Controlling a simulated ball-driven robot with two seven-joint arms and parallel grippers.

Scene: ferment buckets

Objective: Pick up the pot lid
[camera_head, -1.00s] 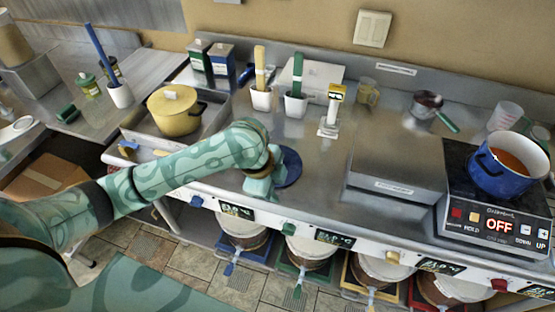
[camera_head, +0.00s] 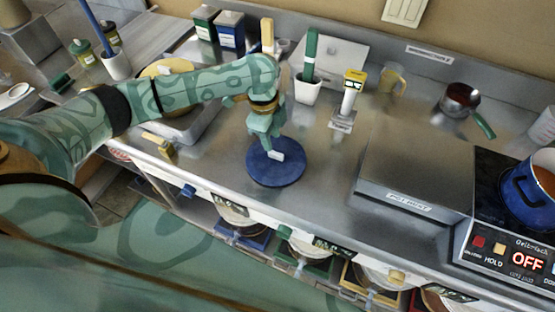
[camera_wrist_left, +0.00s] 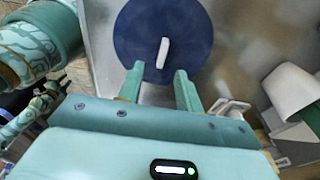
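The pot lid, a round dark blue disc (camera_head: 262,174) with a white bar handle, lies flat on the steel counter near its front edge. In the left wrist view the whole handle and most of the lid (camera_wrist_left: 190,32) show ahead of my fingers. My left gripper (camera_head: 268,138) is above the lid and points down at it. In the left wrist view its two fingers (camera_wrist_left: 160,84) are apart with nothing between them, and the handle lies just beyond the gap. I cannot tell the exact height over the handle. My right gripper does not show.
A blue pot (camera_head: 527,190) stands on the cooker at right. A raised steel box (camera_head: 415,160) is right of the lid. A white tool stand (camera_head: 344,118) and a white cup (camera_head: 307,90) are behind it. A yellow pot (camera_head: 165,68) is partly hidden by my left arm.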

